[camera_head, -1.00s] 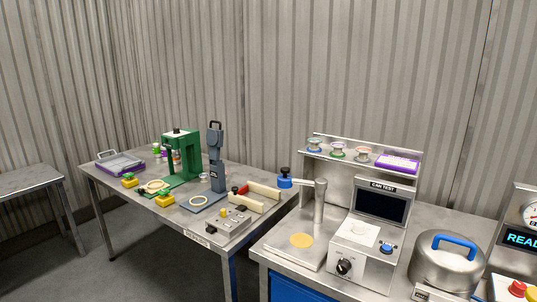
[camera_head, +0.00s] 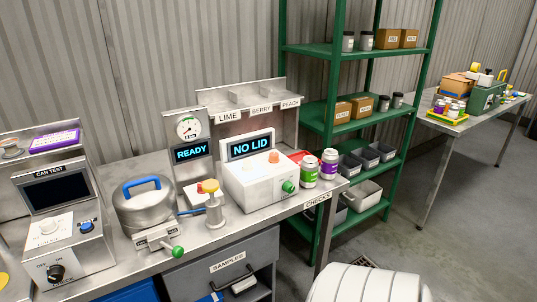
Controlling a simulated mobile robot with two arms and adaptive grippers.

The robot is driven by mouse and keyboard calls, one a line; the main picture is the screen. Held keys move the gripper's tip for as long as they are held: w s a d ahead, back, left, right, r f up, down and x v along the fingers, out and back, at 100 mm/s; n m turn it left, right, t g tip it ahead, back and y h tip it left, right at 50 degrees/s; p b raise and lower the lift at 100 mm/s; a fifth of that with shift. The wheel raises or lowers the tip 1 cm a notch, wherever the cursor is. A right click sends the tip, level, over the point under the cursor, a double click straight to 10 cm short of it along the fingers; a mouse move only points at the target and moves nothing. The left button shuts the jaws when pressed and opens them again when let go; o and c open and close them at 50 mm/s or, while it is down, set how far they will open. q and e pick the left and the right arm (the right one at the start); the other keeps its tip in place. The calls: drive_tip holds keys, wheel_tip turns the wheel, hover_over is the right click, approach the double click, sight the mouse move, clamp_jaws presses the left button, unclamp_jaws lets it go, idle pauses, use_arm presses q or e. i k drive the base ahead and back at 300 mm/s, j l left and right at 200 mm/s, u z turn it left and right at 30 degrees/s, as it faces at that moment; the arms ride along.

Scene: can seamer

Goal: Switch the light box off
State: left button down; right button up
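No label that I can read names a light box, so I cannot tell for certain which thing it is. The can test unit (camera_head: 60,225) at the left has a dark screen and a black knob (camera_head: 55,271) on its front, with small lettering around it. A white box (camera_head: 262,180) in the middle has a lit screen reading "NO LID", an orange knob on top and a green knob at its front. Neither of my grippers is in view.
A steel pot (camera_head: 143,208) with a blue handle and a gauge unit (camera_head: 190,150) reading "READY" stand on the bench. Two cans (camera_head: 319,167) stand near its right end. A green shelf rack (camera_head: 325,140) stands beyond, then a second table (camera_head: 455,125).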

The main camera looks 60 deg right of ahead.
sight(288, 187)
drive_tip(key=z, duration=1.9)
